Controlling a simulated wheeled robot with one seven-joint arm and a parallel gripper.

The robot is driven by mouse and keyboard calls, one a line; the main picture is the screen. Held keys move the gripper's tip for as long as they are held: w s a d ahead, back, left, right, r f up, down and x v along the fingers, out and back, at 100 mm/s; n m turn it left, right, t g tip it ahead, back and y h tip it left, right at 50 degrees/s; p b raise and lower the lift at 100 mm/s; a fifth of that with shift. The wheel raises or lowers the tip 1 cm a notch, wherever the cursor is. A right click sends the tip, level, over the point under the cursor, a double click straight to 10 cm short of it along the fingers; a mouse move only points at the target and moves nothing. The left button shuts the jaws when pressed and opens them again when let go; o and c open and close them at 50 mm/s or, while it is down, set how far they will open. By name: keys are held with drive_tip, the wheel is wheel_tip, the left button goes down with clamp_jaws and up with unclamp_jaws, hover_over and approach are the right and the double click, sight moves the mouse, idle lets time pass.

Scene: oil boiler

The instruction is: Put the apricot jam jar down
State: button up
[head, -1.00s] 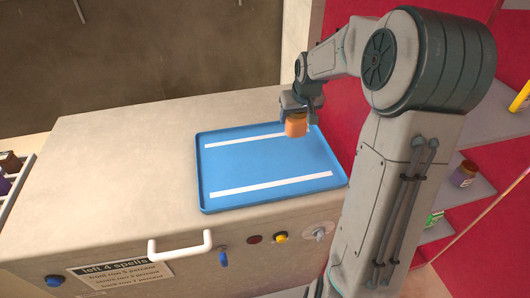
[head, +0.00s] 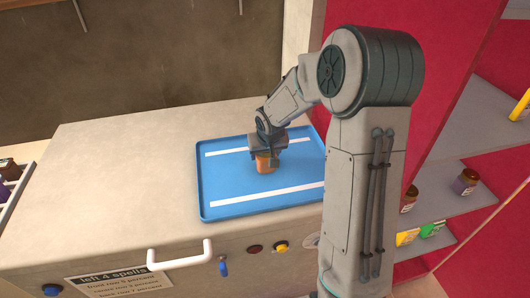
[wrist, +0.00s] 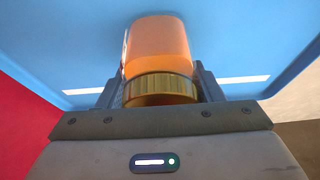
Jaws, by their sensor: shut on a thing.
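The apricot jam jar (head: 265,164) is orange with a gold lid. My gripper (head: 265,151) is shut on it, over the blue tray (head: 225,202) between its two white stripes. In the wrist view, the jar (wrist: 158,50) stands out from between the fingers of my gripper (wrist: 160,90), which grip it at the ribbed gold lid. The blue tray (wrist: 60,40) fills the background there. I cannot tell whether the jar's base touches the tray.
The tray lies on a beige boiler top (head: 120,160) with a white handle (head: 180,255) and knobs on its front. Shelves (head: 450,195) with jars and small boxes stand at the right. A rack of dark jars (head: 10,175) is at the left edge. The tray around the jar is clear.

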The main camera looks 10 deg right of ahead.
drive_tip(key=shift+r, duration=0.15)
drive_tip(key=shift+f, duration=0.2)
drive_tip(key=o, duration=1.3)
drive_tip(key=shift+r, duration=0.1)
drive_tip(key=shift+r, duration=0.2)
drive_tip(key=v, duration=1.1)
drive_tip(key=shift+g, duration=0.7)
drive_tip(key=s+r, duration=0.1)
drive_tip(key=s, duration=0.7)
drive_tip(key=s+r, duration=0.2)
drive_tip(key=s, duration=0.6)
drive_tip(key=s+r+p, duration=0.1)
drive_tip(key=s, duration=0.7)
drive_tip(key=shift+s+a+r, duration=0.15)
drive_tip(key=shift+s, duration=0.2)
